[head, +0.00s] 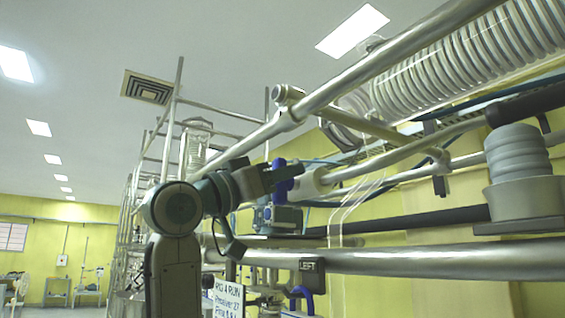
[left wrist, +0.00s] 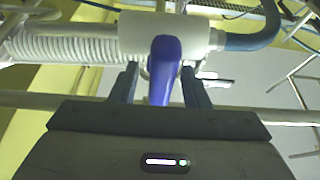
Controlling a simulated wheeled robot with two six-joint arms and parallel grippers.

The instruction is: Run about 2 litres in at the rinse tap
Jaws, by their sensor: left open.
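A blue tap lever (head: 282,188) stands on a white valve body (head: 312,180) at the end of a pipe; I cannot read a label that marks it as the rinse tap. My left gripper (head: 281,175) is at this lever, its arm coming up from the lower left. In the left wrist view the blue lever (left wrist: 163,72) rises between the two open fingers, with gaps seen on both sides. The white valve body (left wrist: 168,34) lies just beyond the fingertips. The gripper partly hides the lever in the head view. My right gripper is not in view.
A second blue lever (head: 304,296) sits lower, below a dark "LEFT" plate (head: 312,265). A partly hidden white sign (head: 228,298) hangs beside it. Steel pipes (head: 430,262), a glass coil (head: 470,60) and a grey bellows-like part (head: 518,152) crowd the right. Open room lies far left.

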